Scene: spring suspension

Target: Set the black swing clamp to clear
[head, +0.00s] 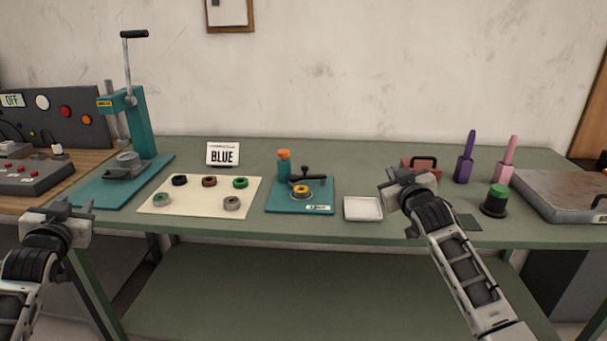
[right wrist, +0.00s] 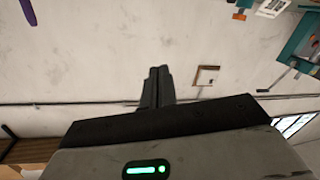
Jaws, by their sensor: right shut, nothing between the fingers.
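The black swing clamp (head: 309,178) sits on a teal fixture base (head: 285,207) at the middle of the bench. Its dark arm with a knob lies just behind a yellow ring (head: 301,189) in a grey seat. Whether the arm overlaps the ring is too small to tell. My right gripper (head: 392,176) is shut and empty, to the right of the fixture and above the bench. Its closed fingers (right wrist: 157,75) show in the right wrist view, with nothing between them. My left gripper (head: 73,203) is open and empty at the far left, in front of the bench edge.
An orange-capped teal post (head: 284,166) stands at the fixture's back left. A white tray (head: 362,209) lies between fixture and right gripper. Purple (head: 464,168) and pink bottles stand right.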

